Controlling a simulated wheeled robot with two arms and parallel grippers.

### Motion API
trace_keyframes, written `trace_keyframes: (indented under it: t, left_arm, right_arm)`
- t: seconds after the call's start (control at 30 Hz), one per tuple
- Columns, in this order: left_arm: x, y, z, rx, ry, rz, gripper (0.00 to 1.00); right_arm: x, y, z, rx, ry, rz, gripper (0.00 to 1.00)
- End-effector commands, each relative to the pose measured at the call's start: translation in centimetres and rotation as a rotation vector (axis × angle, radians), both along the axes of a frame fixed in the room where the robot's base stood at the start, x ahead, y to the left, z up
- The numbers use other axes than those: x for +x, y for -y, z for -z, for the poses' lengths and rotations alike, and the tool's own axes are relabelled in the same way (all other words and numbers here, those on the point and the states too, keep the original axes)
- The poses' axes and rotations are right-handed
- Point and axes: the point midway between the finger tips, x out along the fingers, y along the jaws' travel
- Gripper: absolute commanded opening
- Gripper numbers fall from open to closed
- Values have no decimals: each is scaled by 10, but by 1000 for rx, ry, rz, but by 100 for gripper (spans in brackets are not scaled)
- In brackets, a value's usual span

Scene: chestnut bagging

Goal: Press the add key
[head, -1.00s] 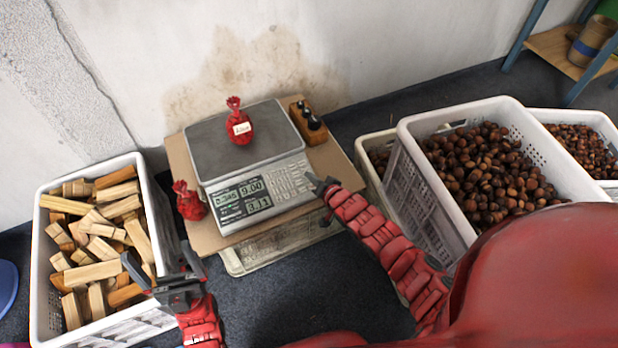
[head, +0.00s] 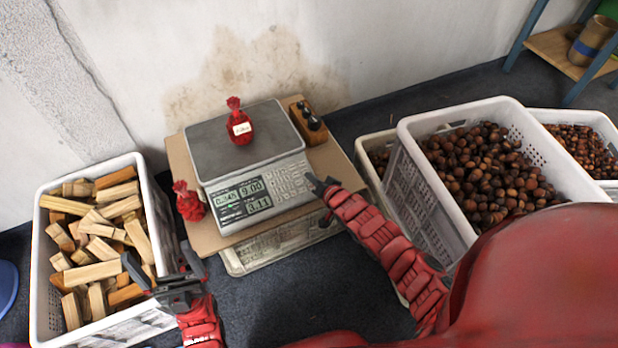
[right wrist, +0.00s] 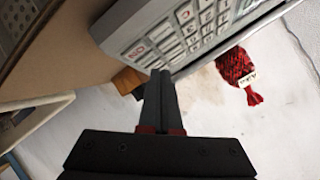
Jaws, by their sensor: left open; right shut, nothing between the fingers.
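The scale (head: 250,185) stands on a brown board, with its lit display (head: 241,198) at the front left and its keypad (head: 291,180) at the front right. In the right wrist view the keypad (right wrist: 185,30) shows at the top; the add key cannot be made out. My right gripper (head: 318,182) is shut and empty at the right edge of the keypad. Its fingers also show in the right wrist view (right wrist: 160,80), close beside the keys; contact cannot be told. My left gripper (head: 165,270) is open and empty over the right side of the wood crate.
A red bag with a label (head: 239,128) sits on the scale's pan. Another red bag (head: 188,203) stands on the board (head: 178,160) left of the scale. A wooden block with dark-topped items (head: 308,122) is at right. Crates of wood (head: 40,255) and chestnuts (head: 420,180) flank it.

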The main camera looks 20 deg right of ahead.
Motion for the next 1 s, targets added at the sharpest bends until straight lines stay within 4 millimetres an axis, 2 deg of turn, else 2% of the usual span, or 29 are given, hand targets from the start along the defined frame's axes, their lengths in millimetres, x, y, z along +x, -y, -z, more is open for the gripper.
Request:
trace_keyframes:
  t: [1.0]
  left_arm:
    - [0, 0, 8, 0, 0, 0, 100]
  right_arm:
    - [3, 0, 8, 0, 0, 0, 0]
